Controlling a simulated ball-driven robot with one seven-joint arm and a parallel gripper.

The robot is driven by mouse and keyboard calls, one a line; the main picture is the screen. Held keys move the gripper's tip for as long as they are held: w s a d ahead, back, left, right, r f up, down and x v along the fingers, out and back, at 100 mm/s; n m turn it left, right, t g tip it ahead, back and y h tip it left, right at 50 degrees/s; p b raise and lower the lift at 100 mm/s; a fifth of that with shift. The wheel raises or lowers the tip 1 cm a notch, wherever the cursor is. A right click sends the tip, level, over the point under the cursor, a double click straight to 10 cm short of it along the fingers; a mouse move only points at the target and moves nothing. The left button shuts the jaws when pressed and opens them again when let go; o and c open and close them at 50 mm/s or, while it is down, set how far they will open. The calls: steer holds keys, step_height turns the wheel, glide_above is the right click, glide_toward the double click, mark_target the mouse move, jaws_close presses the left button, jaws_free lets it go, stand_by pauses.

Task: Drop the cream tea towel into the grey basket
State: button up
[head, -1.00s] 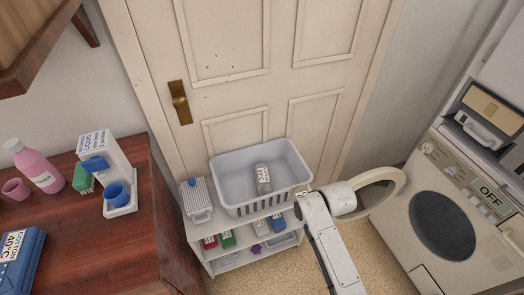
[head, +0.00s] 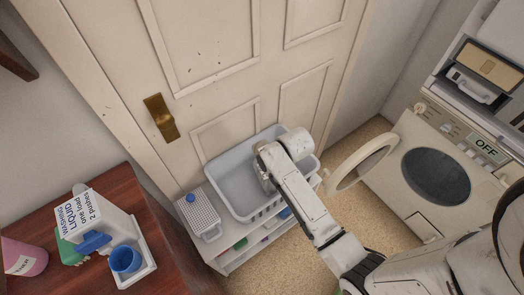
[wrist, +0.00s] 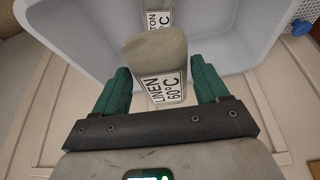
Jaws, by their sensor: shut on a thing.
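The cream tea towel (wrist: 155,55) is a rolled beige-grey bundle with a white label reading LINEN 60°C. My gripper (wrist: 160,82) is shut on it, with one green finger at each side. The grey basket (wrist: 75,65) lies beyond the towel in the wrist view. In the head view my gripper (head: 265,170) is over the inside of the grey basket (head: 225,180), and my arm hides its right part. A second labelled roll (wrist: 157,18) shows behind the towel, inside the basket.
The basket stands on a white shelf unit (head: 222,258) before a closed door (head: 205,60). A grey perforated box (head: 202,213) is at its left. The washing machine (head: 435,170) at right has its round door (head: 362,163) open. A detergent carton (head: 85,220) stands on the dresser.

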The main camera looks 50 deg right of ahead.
steer(key=shift+w+f, duration=0.2)
steer(key=shift+f, duration=0.05)
step_height(320, 180, down, 6)
steer(key=b, duration=0.6)
steer(key=shift+r, duration=0.25)
steer(key=o, duration=1.1)
steer(key=v, duration=1)
steer(key=shift+s+r, duration=0.15)
steer(key=shift+r, duration=0.25)
